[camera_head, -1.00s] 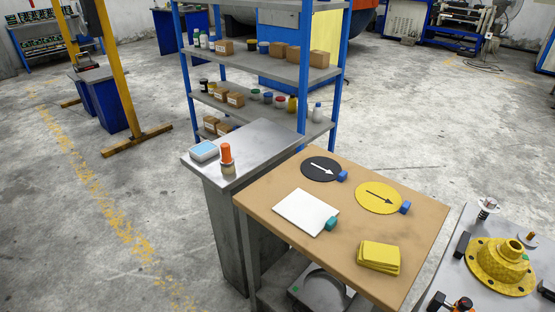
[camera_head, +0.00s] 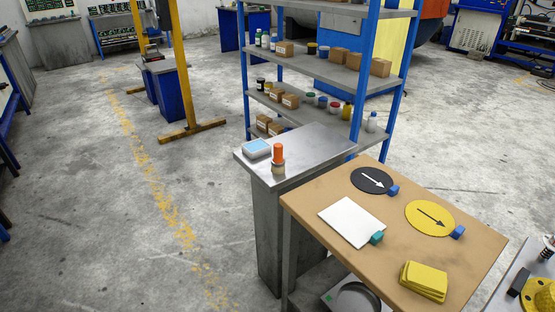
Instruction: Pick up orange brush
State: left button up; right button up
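The orange brush (camera_head: 278,153) stands upright on the grey metal stand (camera_head: 310,146). It has an orange upper part and a pale tan lower part. Neither of my grippers is in view.
A brown table (camera_head: 470,248) adjoins the stand, holding a black disc (camera_head: 372,181), a yellow disc (camera_head: 430,218), a white sheet (camera_head: 351,222) and folded yellow cloths (camera_head: 424,281). A shelf (camera_head: 330,70) stands behind. The floor (camera_head: 80,220) at left is clear.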

aim_at(278, 162)
jog(key=j+z, duration=0.1)
jog(key=z, duration=0.35)
jog(key=i+j+z, duration=0.1)
jog(key=z, duration=0.3)
jog(key=j+z, duration=0.25)
jog(key=j, duration=0.15)
jog(key=j+z, duration=0.25)
jog(key=j, duration=0.15)
jog(key=j+z, duration=0.2)
jog(key=j, duration=0.55)
jog(key=k, duration=0.05)
